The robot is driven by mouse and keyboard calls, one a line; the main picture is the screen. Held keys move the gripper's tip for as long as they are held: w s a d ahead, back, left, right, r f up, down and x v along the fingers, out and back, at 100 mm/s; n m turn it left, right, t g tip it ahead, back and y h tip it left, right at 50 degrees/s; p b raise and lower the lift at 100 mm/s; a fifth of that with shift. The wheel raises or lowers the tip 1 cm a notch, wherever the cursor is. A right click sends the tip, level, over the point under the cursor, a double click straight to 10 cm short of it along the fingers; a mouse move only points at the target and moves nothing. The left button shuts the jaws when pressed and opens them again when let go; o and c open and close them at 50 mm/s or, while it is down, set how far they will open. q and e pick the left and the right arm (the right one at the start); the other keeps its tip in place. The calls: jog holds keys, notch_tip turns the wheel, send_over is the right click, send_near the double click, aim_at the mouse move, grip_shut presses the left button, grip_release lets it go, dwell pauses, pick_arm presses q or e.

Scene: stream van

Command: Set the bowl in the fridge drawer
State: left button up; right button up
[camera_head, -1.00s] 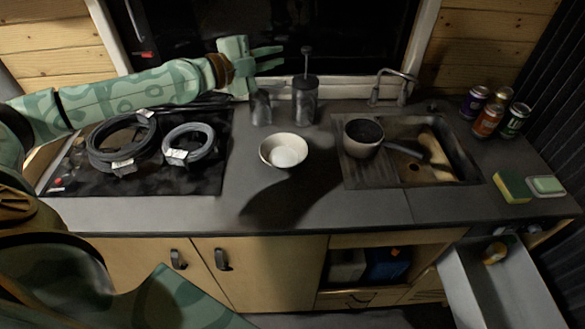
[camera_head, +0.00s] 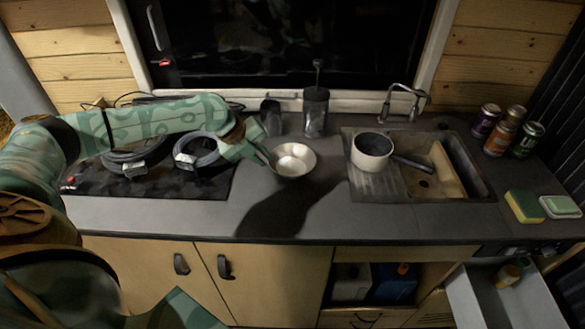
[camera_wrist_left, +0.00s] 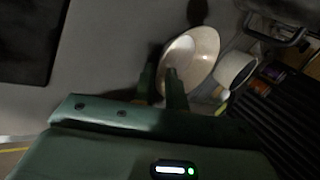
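The pale, shallow bowl (camera_head: 296,160) stands on the dark worktop between the coiled cables and the sink. It also shows in the left wrist view (camera_wrist_left: 203,48). My left gripper (camera_head: 268,158) is at the bowl's left rim. In the left wrist view its two fingers (camera_wrist_left: 162,82) are apart, one outside the rim and one over the bowl's inside. Whether they touch the bowl I cannot tell. The drawer (camera_head: 468,301) at the lower right is pulled open, with a small yellowish jar (camera_head: 508,274) at its back. My right gripper is not in view.
Coiled cables (camera_head: 137,158) lie on the hob at left. A dark canister (camera_head: 315,112) stands behind the bowl. A pot (camera_head: 373,150) sits at the sink (camera_head: 470,160). Cans (camera_head: 500,138) and a sponge (camera_head: 523,206) are at right. The worktop's front strip is clear.

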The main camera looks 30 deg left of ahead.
aim_at(274, 166)
pick_arm(q)
jog(key=x, duration=0.6)
jog(key=shift+b, duration=0.4)
jog(key=shift+r, duration=0.1)
grip_shut()
jog(key=shift+r, duration=0.2)
jog(key=shift+r, duration=0.6)
jog(key=s+d+r+p, duration=0.4)
jog(key=s+d+r, duration=0.3)
jog(key=s+r, duration=0.4)
jog(key=shift+s+r, duration=0.2)
jog(key=shift+s, duration=0.25)
jog(key=shift+d, duration=0.15)
dwell(0.8)
